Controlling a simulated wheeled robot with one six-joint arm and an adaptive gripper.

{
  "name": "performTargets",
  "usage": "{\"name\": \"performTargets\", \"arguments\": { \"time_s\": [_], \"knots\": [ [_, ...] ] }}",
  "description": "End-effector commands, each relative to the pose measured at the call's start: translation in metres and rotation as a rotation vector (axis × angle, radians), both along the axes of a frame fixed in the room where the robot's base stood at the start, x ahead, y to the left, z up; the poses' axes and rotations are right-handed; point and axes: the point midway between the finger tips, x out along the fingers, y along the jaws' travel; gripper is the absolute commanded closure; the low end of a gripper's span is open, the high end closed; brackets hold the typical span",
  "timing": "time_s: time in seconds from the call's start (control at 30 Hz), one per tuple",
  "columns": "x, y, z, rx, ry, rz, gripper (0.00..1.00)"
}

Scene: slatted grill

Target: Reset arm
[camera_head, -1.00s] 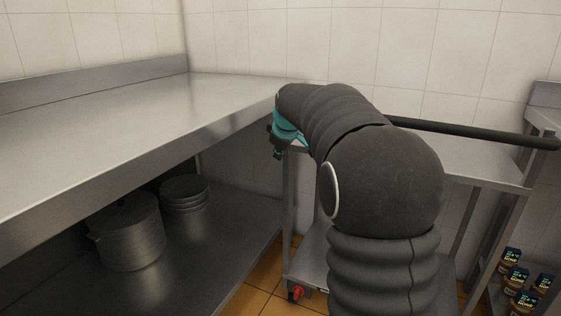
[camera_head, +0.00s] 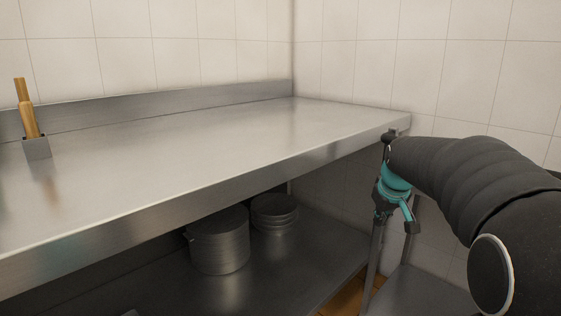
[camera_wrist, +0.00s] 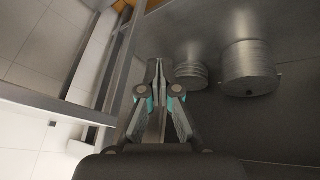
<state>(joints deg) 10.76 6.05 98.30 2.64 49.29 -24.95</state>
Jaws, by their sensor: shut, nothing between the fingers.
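My gripper (camera_wrist: 159,68) shows in the wrist view with its fingertips together and nothing between them. It has dark fingers and teal parts. In the head view my arm comes in from the right, and its teal wrist (camera_head: 394,190) is by the right end of the steel counter (camera_head: 190,140). The fingertips cannot be made out clearly in the head view.
A lidded pot (camera_head: 219,242) and stacked plates (camera_head: 274,212) stand on the lower shelf (camera_head: 290,265). A small metal holder (camera_head: 37,148) with a wooden-handled item (camera_head: 27,110) stands at the counter's left. The rest of the countertop is clear.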

Motion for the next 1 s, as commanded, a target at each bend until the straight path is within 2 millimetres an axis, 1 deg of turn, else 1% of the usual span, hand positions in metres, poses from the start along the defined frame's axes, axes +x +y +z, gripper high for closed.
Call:
{"name": "performTargets", "arguments": {
  "time_s": [0.03, 0.17, 0.2, 0.27, 0.3, 0.37, 0.4, 0.6, 0.7, 0.8, 0.9, 1.0],
  "knots": [
    [-0.018, 0.006, -0.005, 0.019, 0.017, -0.032, 1.00],
    [-0.065, 0.021, -0.017, 0.063, 0.054, -0.116, 1.00],
    [-0.082, 0.026, -0.020, 0.075, 0.065, -0.141, 1.00],
    [-0.107, 0.034, -0.025, 0.093, 0.077, -0.176, 1.00],
    [-0.125, 0.040, -0.028, 0.103, 0.084, -0.196, 1.00],
    [-0.150, 0.047, -0.033, 0.117, 0.093, -0.224, 1.00],
    [-0.167, 0.052, -0.036, 0.124, 0.098, -0.240, 1.00],
    [-0.243, 0.072, -0.053, 0.145, 0.100, -0.277, 1.00],
    [-0.274, 0.080, -0.061, 0.146, 0.087, -0.268, 1.00],
    [-0.299, 0.086, -0.065, 0.144, 0.063, -0.243, 1.00],
    [-0.313, 0.091, -0.064, 0.146, 0.029, -0.222, 1.00],
    [-0.318, 0.094, -0.055, 0.150, -0.011, -0.206, 1.00]
  ]
}}
